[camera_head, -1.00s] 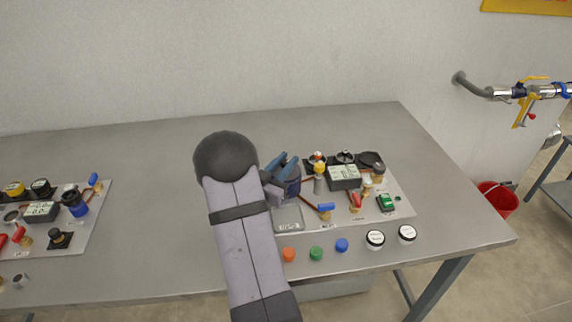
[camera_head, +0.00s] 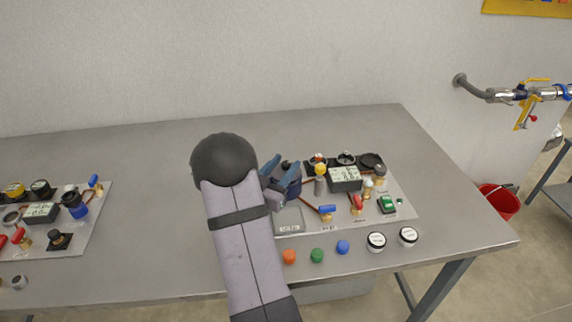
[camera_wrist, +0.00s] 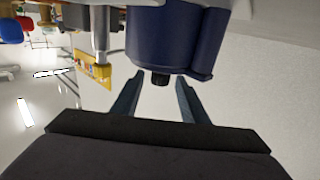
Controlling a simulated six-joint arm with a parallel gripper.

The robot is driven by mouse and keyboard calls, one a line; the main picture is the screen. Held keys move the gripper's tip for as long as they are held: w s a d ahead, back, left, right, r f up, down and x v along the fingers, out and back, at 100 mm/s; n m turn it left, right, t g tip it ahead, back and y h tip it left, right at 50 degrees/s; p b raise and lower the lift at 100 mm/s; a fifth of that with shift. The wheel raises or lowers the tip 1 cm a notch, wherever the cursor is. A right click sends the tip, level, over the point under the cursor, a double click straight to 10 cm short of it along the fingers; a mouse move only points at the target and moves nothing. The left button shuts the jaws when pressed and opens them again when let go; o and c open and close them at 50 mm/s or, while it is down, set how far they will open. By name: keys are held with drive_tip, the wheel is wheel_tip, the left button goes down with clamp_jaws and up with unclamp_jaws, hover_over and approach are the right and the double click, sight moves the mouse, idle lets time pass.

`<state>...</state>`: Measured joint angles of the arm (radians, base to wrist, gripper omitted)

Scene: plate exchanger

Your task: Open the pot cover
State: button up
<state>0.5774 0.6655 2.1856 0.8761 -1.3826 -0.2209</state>
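The pot is a dark blue cylinder (camera_wrist: 165,38) in the wrist view, with a small black knob (camera_wrist: 161,79) at the end facing my gripper. My gripper (camera_wrist: 156,98) is open, with one blue-grey finger on each side of the knob's line. The fingertips seem close to the pot, but I cannot tell whether they touch it. In the head view the pot (camera_head: 292,186) stands at the left end of the right board, partly hidden by my gripper (camera_head: 277,172). Its cover cannot be clearly told from its body.
The right board (camera_head: 398,210) holds several valves, gauges and a grey meter (camera_head: 344,178) right of the pot. A yellow-topped fitting (camera_head: 320,173) stands close to the pot. Coloured caps (camera_head: 317,255) lie in front. Another board (camera_head: 88,228) is at the left. The table behind is clear.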

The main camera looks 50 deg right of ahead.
sight(273, 179)
drive_tip(key=shift+s+a+b, duration=0.2)
drive_tip(key=shift+a+b, duration=0.1)
drive_tip(key=shift+a, duration=1.2)
drive_tip(key=shift+s+a+b, duration=0.2)
drive_tip(key=shift+a+b, duration=0.1)
drive_tip(key=shift+a, duration=1.15)
drive_tip(key=shift+a, duration=0.1)
clamp_jaws()
drive_tip(key=shift+a+m, duration=0.45)
drive_tip(key=shift+m, duration=0.55)
drive_tip(key=s+a+m+g+b, duration=0.2)
drive_tip(key=a+m, duration=0.7)
drive_tip(key=m, duration=0.8)
drive_tip(key=shift+s+a+g, duration=0.15)
drive_tip(key=shift+s+g, duration=0.35)
drive_tip(key=shift+s, duration=0.15)
